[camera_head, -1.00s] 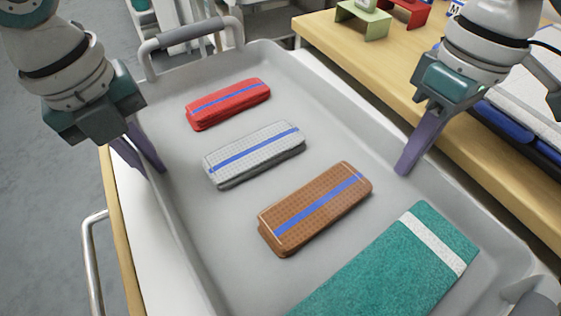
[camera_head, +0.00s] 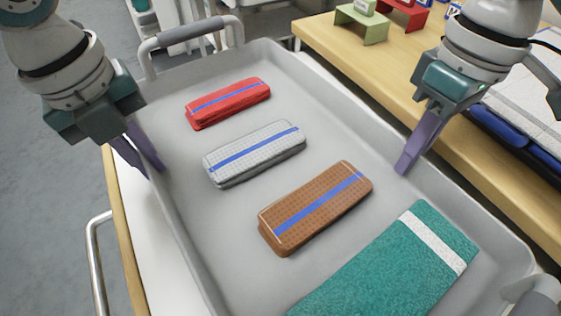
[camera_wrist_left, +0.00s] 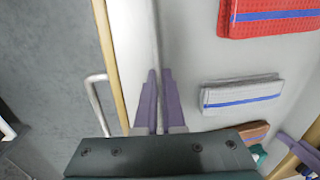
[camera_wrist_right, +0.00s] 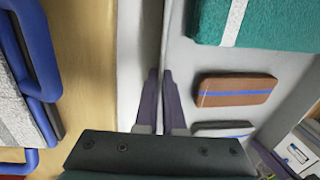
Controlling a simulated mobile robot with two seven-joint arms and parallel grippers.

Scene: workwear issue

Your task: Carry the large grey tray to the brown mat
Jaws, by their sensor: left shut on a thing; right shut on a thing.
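The large grey tray (camera_head: 185,165) fills the middle of the head view and holds folded cloths: red (camera_head: 228,103), light grey (camera_head: 254,153), brown (camera_head: 315,207) and green (camera_head: 390,265). My left gripper (camera_head: 150,165) is shut on the tray's left wall, and the left wrist view shows its fingers (camera_wrist_left: 158,100) on either side of that wall. My right gripper (camera_head: 405,168) is shut on the tray's right wall, and the right wrist view shows its fingers (camera_wrist_right: 162,100) around that wall. I cannot make out a brown mat in these views.
A wooden-topped table (camera_head: 415,75) runs along the right, with a green stand (camera_head: 362,22), a red stand (camera_head: 403,14) and blue-edged items (camera_head: 500,125) on it. A white surface with a wooden edge (camera_head: 125,235) and a metal rail (camera_head: 93,250) lies under the tray's left side.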

